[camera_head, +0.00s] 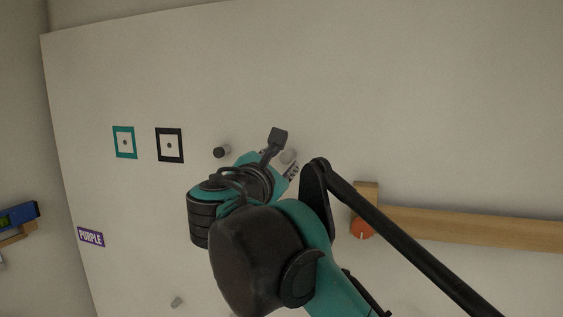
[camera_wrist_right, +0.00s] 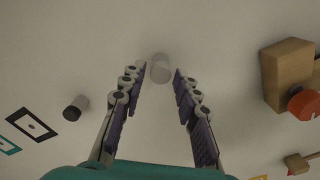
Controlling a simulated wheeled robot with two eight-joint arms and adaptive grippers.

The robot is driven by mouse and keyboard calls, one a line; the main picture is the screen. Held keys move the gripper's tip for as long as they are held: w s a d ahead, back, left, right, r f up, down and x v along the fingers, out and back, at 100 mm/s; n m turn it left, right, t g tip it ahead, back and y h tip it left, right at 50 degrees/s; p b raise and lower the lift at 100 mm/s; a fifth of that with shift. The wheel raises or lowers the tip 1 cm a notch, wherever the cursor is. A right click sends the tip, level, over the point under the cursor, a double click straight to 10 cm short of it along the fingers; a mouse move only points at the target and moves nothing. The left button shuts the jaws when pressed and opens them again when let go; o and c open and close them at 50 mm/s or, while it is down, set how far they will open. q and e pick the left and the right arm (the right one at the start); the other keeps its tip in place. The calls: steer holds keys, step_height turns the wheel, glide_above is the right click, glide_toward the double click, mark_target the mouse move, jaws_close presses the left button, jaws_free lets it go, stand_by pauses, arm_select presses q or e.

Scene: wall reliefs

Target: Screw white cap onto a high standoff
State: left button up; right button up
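A short pale, whitish cylinder (camera_wrist_right: 161,67) stands out from the wall panel in the right wrist view. It also shows in the head view (camera_head: 288,156) just beyond my fingers. I cannot tell whether it is the white cap, a standoff, or both together. My right gripper (camera_wrist_right: 160,78) is open, with a finger on each side of the cylinder's near end and a gap on both sides. It also shows in the head view (camera_head: 280,163). A cylinder with a dark end (camera_head: 222,152) sticks out to the left, also in the wrist view (camera_wrist_right: 76,108). My left gripper is out of view.
A teal square frame (camera_head: 124,142) and a black one (camera_head: 169,145) are on the panel at left. A PURPLE label (camera_head: 91,237) and a small grey peg (camera_head: 176,301) are lower. A wooden rail (camera_head: 460,229) with an orange knob (camera_head: 362,228) is at right.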

jaws_close()
steer(key=m, duration=0.5)
stand_by(0.3)
steer(key=m, duration=0.5)
steer(key=m, duration=0.5)
steer(key=shift+w+r, duration=0.1)
steer(key=shift+m, duration=0.4)
